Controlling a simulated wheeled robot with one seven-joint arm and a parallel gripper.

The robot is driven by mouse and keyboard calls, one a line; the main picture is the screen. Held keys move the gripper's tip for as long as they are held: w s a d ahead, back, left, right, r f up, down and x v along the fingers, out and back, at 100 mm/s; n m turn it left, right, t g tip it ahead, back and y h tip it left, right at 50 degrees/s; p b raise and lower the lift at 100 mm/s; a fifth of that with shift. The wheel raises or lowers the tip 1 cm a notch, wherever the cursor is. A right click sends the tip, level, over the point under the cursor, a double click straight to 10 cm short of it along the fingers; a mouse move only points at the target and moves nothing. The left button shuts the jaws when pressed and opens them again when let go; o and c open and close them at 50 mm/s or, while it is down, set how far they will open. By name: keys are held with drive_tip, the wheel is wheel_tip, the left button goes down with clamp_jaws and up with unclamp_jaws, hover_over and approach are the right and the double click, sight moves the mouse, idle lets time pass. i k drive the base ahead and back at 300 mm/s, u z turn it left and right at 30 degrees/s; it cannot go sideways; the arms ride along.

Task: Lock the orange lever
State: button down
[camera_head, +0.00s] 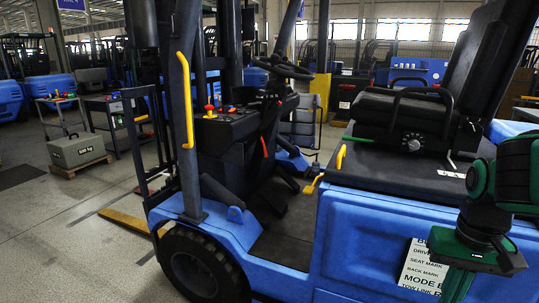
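A slim orange-red lever (264,145) stands below the steering wheel, beside the front console of a blue forklift (370,230). Two small yellow-orange handles also show by the seat base, an upper one (341,157) and a lower one (313,185). I cannot tell for certain which of these is the task's lever, nor whether any is locked. My green and black gripper (458,286) is at the lower right, in front of the forklift's blue side panel and well apart from all three. Its fingertips are cut off or hidden, so its opening does not show.
The forklift's black seat (410,110), steering wheel (283,68) and yellow grab bar (186,95) rise around the cab. A white label (422,268) is on the side panel.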

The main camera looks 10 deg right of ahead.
sight(265, 153)
drive_tip(key=u, duration=0.05)
drive_tip(key=i, duration=1.2)
